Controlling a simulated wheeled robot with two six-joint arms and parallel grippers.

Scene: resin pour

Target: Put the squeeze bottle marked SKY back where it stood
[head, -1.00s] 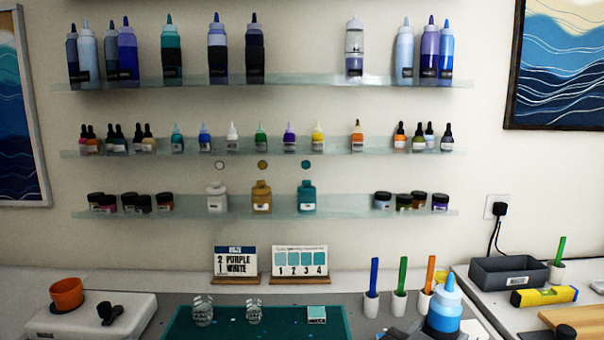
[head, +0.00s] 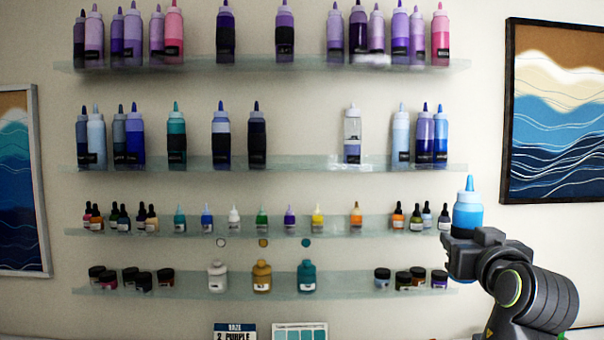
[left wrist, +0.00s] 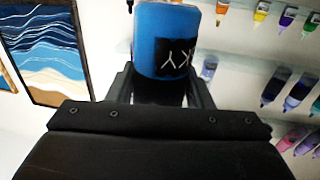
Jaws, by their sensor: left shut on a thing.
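The second shelf from the top (head: 305,164) holds squeeze bottles in blues and teal, with bare stretches between some. My right gripper is not in view.
The top shelf (head: 330,64) holds purple and pink squeeze bottles. Small dropper bottles stand on the third shelf (head: 335,226), jars and paint bottles on the lowest (head: 345,281). A wave picture (head: 555,110) hangs at the right. A clear-topped bottle (head: 352,130) flanks the second shelf's wide gap.

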